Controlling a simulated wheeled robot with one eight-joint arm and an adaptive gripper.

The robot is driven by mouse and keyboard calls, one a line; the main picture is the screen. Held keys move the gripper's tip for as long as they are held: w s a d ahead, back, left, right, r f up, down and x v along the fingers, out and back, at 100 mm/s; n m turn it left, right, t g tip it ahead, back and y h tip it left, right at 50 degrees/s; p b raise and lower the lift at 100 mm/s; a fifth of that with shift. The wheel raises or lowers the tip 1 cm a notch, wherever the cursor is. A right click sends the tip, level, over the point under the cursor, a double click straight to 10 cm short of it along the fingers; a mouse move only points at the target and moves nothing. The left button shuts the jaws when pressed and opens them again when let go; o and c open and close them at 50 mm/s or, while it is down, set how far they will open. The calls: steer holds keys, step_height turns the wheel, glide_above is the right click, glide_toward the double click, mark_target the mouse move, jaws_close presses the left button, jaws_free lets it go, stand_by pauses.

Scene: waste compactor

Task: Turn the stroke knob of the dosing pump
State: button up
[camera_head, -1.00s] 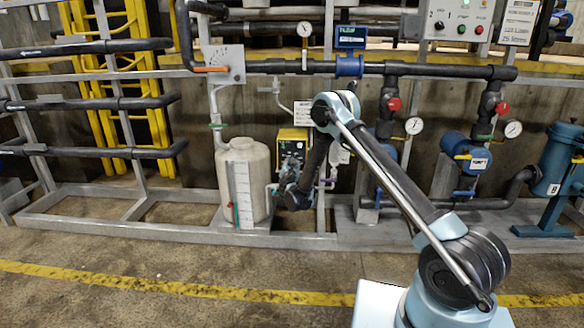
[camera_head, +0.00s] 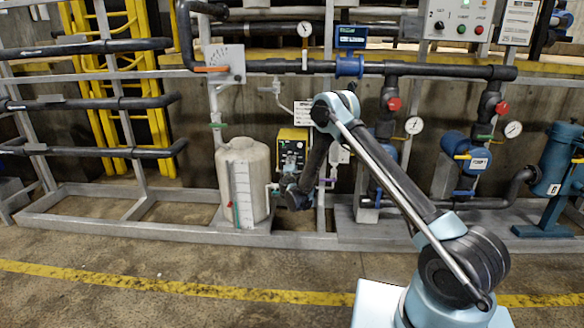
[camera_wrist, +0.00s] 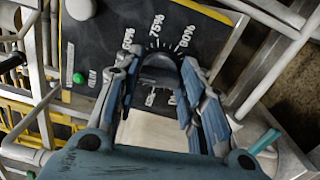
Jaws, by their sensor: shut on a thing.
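The dosing pump (camera_head: 293,134) is a yellow box with a dark front panel, behind the end of my arm in the head view. In the wrist view its dark panel (camera_wrist: 205,32) has white percent marks around a dark, rounded stroke knob (camera_wrist: 158,62). My gripper (camera_wrist: 160,72) has its two fingers on either side of the knob and is shut on it. The lower part of the knob is hard to make out between the fingers.
A pale dosing tank (camera_head: 240,180) stands just left of the pump. A grey knob (camera_wrist: 79,9) and a green button (camera_wrist: 78,78) sit on the panel to the left. Pipes and frame rails surround the pump; the floor in front is clear.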

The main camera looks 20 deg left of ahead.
steer(key=m, duration=0.6)
steer(key=shift+w+d+f+m, duration=0.1)
steer(key=shift+d+f+m, duration=0.1)
steer(key=shift+m, duration=0.1)
stand_by(0.4)
steer(key=o, duration=1)
steer(key=shift+a, duration=0.1)
steer(key=shift+o, duration=0.2)
steer(key=v, duration=1.2)
steer(key=shift+a+f, duration=0.1)
